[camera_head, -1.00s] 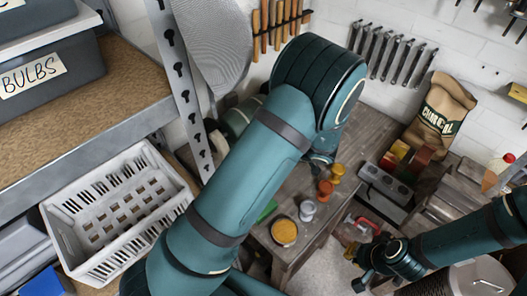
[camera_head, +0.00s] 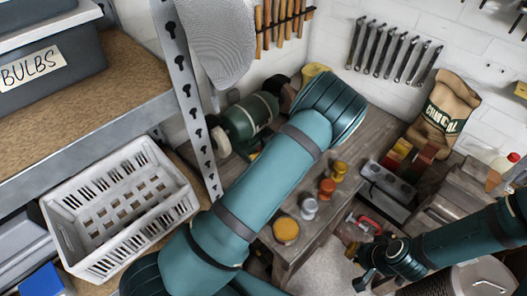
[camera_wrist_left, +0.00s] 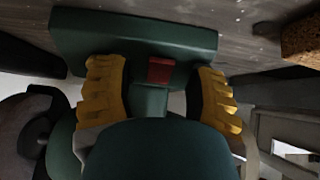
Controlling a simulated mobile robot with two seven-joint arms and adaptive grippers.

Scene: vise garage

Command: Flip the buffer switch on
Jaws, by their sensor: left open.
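My right gripper (camera_head: 357,268) is open and empty at the lower right.
A green motor-like machine (camera_head: 245,118) stands left of my forearm. A white crate (camera_head: 78,200) and the shelf edge are left. Wrenches (camera_head: 392,55) hang on the wall.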

